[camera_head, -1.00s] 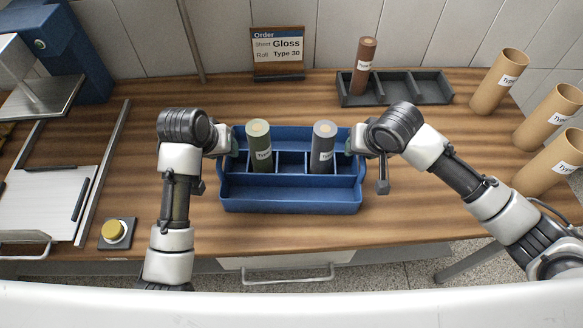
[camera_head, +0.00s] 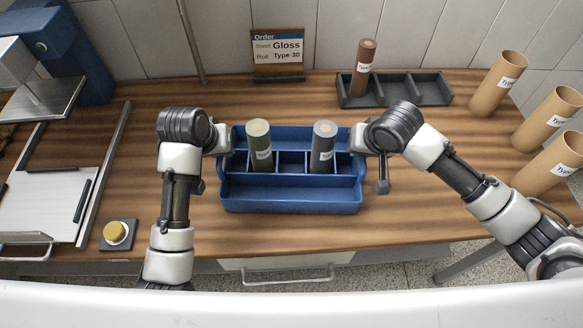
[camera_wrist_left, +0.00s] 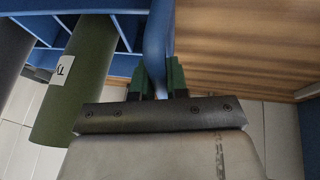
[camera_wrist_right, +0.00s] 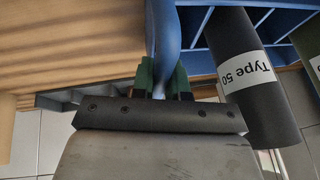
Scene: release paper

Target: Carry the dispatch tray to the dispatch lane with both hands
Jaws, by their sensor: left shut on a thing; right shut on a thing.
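The blue dispatch tray (camera_head: 290,200) sits in the middle of the wooden bench in the head view. A green roll (camera_head: 259,145) stands in its left part and a grey roll (camera_head: 323,147), labelled Type 50 in the right wrist view (camera_wrist_right: 250,75), in its right part. Whether the tray touches the bench, I cannot tell. No marked dispatch lane is identifiable.
A dark rack (camera_head: 425,88) with a brown roll (camera_head: 364,68) stands behind to the right. An order sign (camera_head: 278,55) reads Gloss, Type 30. Cardboard tubes (camera_head: 498,83) stand at the right. A yellow button (camera_head: 115,232) and a white board (camera_head: 40,205) are at the left.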

